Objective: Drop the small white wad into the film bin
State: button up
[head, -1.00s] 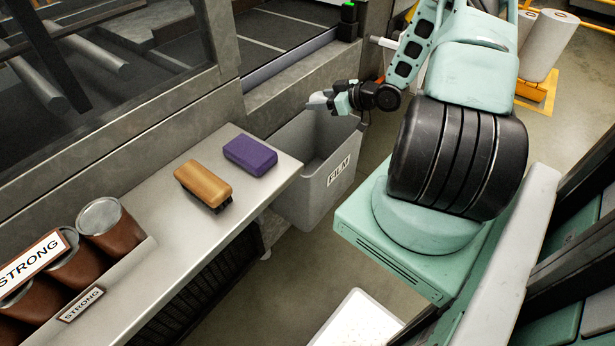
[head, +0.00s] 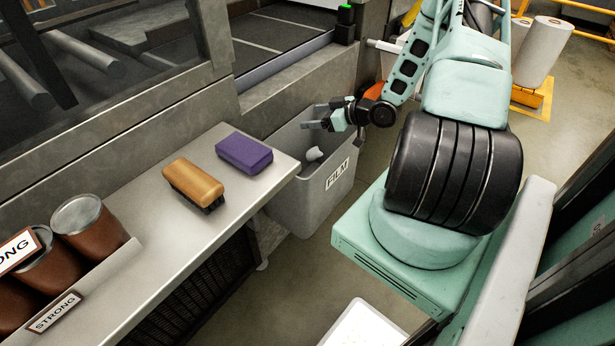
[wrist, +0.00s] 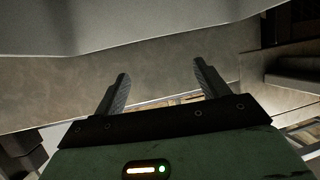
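The small white wad (head: 314,154) is inside the opening of the grey film bin (head: 322,208), below my gripper and apart from it. I cannot tell whether it rests on something or is in the air. The bin carries a FILM label and stands at the end of the bench. My gripper (head: 318,116) is over the bin's far rim. In the wrist view my gripper's fingers (wrist: 160,85) are spread apart with nothing between them. The wad does not show in the wrist view.
A metal bench (head: 190,228) holds a wooden-backed brush (head: 193,182), a purple block (head: 244,152) and brown canisters (head: 82,222) behind a STRONG label. A low wall (head: 300,95) runs behind the bin. White rolls (head: 540,50) stand at the back right.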

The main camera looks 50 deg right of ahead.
jog(key=shift+s, duration=0.1)
jog(key=v, duration=1.7)
